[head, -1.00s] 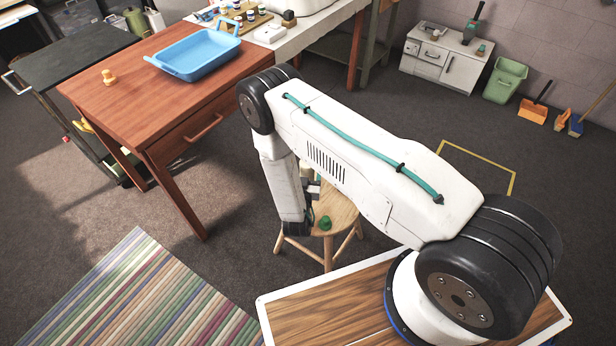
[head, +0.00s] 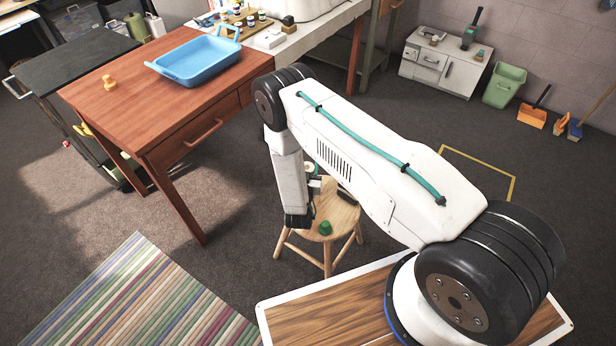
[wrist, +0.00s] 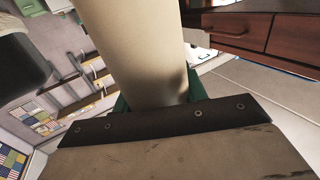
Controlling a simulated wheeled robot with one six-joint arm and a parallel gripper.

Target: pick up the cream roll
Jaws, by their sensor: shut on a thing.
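The cream roll (wrist: 150,50) fills the upper middle of the wrist view as a large smooth pale cylinder. My gripper (wrist: 158,102) is shut on it, with the roll's lower end at the dark jaw edge. Small green parts show on both sides of the roll there; I cannot tell what they belong to. In the head view my gripper (head: 298,219) is at the left side of the round wooden stool (head: 340,219). My arm hides most of the grip, and I cannot make out the roll clearly in that view.
A small green object (head: 325,228) sits on the stool beside my gripper. The red-brown wooden table (head: 140,115) at left carries a blue tray (head: 192,58) and a small tan knob-like object (head: 109,82). A striped rug (head: 140,300) lies at lower left.

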